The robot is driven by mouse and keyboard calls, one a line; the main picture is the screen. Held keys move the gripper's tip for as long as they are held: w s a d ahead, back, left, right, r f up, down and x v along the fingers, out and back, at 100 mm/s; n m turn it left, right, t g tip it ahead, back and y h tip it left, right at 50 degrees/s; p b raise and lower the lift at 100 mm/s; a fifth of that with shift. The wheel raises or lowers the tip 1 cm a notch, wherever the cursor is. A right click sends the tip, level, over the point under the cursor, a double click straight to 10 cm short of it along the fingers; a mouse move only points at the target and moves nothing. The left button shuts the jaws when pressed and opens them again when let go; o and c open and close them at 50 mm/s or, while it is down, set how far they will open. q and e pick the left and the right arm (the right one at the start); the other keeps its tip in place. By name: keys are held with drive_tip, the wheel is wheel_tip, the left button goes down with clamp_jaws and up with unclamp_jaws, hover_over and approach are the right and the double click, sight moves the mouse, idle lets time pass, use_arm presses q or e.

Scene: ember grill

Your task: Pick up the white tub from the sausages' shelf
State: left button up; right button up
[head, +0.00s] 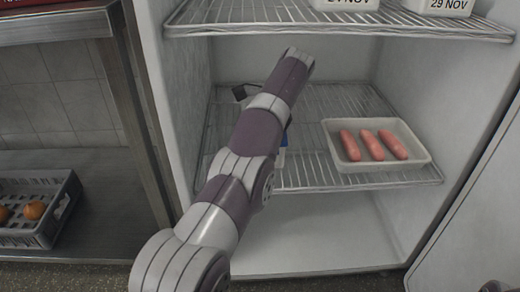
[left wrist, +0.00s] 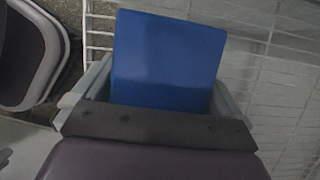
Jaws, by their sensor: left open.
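The sausages' shelf (head: 300,186) is the middle wire rack of the open fridge. My left arm reaches in over its left part and hides my gripper in the head view. Just right of the arm, a small blue-and-white piece (head: 283,152) shows; it may be part of the white tub, mostly hidden. In the left wrist view, my left gripper (left wrist: 162,84) is open, its jaws on either side of a flat blue surface (left wrist: 168,60). I cannot tell whether they touch it. No white side of a tub shows there. My right gripper is not in view.
A pale tray (head: 425,158) with several pink sausages (head: 372,145) stands on the right of the same shelf. White tubs with date labels (head: 447,6) stand on the rack above. The fridge's left wall (head: 178,75) is close to my arm. The fridge floor (head: 320,240) is clear.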

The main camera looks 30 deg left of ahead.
use_arm(q)
drive_tip(key=shift+f, duration=0.25)
idle(0.3)
drive_tip(key=shift+c, duration=0.3)
drive_tip(key=c, duration=1)
drive_tip(key=shift+c, duration=0.2)
